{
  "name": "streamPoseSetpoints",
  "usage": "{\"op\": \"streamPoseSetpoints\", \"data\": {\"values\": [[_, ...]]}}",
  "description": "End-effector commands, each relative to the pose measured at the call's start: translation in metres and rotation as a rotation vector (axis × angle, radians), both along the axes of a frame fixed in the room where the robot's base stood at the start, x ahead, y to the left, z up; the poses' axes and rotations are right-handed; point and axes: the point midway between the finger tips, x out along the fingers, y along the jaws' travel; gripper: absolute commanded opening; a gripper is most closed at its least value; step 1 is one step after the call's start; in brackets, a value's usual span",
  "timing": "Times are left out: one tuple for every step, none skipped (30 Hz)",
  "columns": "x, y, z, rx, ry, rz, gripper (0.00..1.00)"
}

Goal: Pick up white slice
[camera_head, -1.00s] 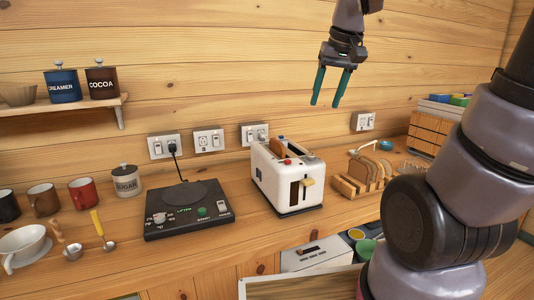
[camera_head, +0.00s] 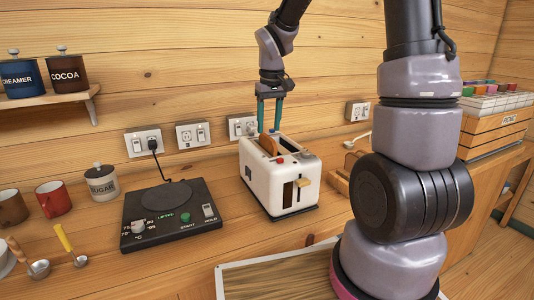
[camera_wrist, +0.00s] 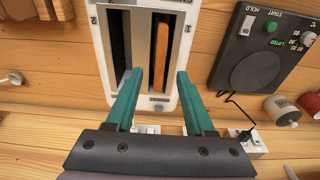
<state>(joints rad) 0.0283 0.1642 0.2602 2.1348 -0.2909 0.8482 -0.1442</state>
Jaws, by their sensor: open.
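A brown-orange bread slice (camera_head: 268,146) stands in one slot of the white toaster (camera_head: 258,188), its top edge showing above the slot. It also shows in the wrist view (camera_wrist: 161,52), in the right-hand slot; the left-hand slot looks dark and empty. My gripper (camera_head: 268,129) is open with teal fingers pointing down at the toaster's far end. In the wrist view its fingertips (camera_wrist: 158,77) are spread either side of the slice's line, near its lower end, and hold nothing. No plainly white slice can be made out.
A black hot plate (camera_head: 172,216) stands left of the toaster, its cord plugged into a wall outlet (camera_head: 144,141). A wooden rack (camera_head: 339,181) at right is mostly hidden by my arm. Mugs, a sugar jar (camera_head: 101,182) and spoons are at left.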

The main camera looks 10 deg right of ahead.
Motion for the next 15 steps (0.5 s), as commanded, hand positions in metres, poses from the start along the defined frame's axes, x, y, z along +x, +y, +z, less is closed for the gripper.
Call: {"op": "streamPoseSetpoints", "data": {"values": [[0.001, 0.0, -0.004, 0.0, 0.001, 0.001, 0.54], [0.001, 0.0, -0.007, -0.001, 0.002, 0.001, 0.54], [0.002, 0.001, -0.012, 0.0, 0.003, 0.0, 0.54], [0.004, 0.001, -0.017, 0.0, 0.003, 0.0, 0.54], [0.005, 0.001, -0.021, 0.0, 0.004, 0.0, 0.54], [0.007, 0.002, -0.028, 0.0, 0.004, 0.001, 0.54], [0.008, 0.002, -0.033, 0.0, 0.005, 0.0, 0.54], [0.008, 0.002, -0.037, 0.0, 0.004, 0.001, 0.54], [0.009, 0.002, -0.042, 0.0, 0.003, 0.001, 0.54], [0.009, 0.002, -0.045, 0.0, 0.004, 0.001, 0.54], [0.009, 0.002, -0.047, -0.001, 0.002, 0.001, 0.54], [0.01, 0.002, -0.049, 0.0, 0.001, 0.0, 0.54], [0.01, 0.002, -0.05, 0.0, 0.001, 0.0, 0.54], [0.01, 0.002, -0.051, 0.0, 0.0, 0.0, 0.54], [0.01, 0.002, -0.051, 0.0, 0.0, 0.0, 0.54]]}}
